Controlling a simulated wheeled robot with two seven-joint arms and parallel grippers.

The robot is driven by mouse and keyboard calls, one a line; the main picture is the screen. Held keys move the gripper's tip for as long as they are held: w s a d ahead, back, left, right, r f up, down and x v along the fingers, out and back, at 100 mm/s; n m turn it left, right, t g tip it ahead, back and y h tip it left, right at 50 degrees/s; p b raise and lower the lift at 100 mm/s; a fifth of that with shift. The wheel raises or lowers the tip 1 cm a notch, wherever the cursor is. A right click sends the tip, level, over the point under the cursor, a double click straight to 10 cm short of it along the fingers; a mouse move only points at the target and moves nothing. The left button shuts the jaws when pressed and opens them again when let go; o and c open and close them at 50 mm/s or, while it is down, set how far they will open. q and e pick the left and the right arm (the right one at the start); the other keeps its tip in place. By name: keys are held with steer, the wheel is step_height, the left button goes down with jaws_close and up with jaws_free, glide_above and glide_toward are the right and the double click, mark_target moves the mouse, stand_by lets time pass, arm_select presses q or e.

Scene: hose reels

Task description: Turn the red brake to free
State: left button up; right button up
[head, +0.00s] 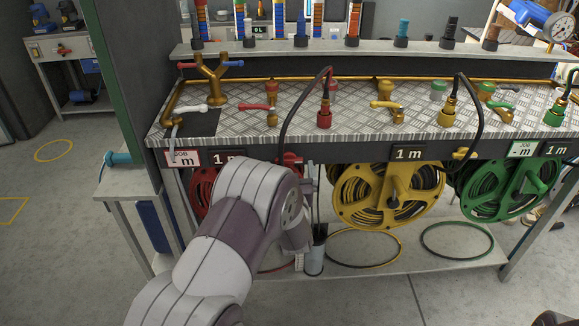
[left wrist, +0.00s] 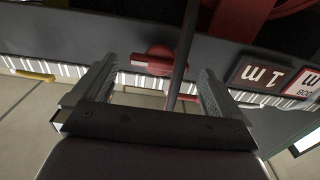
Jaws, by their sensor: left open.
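The red brake (head: 289,160) is a red knob with a lever on the front rail of the bench, above the red reel (head: 203,188). My left arm partly hides both in the head view. In the left wrist view the red brake (left wrist: 155,60) lies between and beyond the fingertips, with no contact visible. My left gripper (left wrist: 155,78) is open around empty space in front of the brake; in the head view the gripper (head: 305,185) is largely seen side-on. A dark hose (left wrist: 184,45) runs across the space between the fingers.
A yellow reel (head: 345,190) and a green reel (head: 480,190) hang to the right. A yellow brake (head: 460,154) sits on the rail. A black "1 m" sign (head: 228,158) is left of the brake.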

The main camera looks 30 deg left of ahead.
mark_target(289, 158)
arm_select(q)
steer(key=shift+x, duration=1.25)
steer(key=c, duration=1)
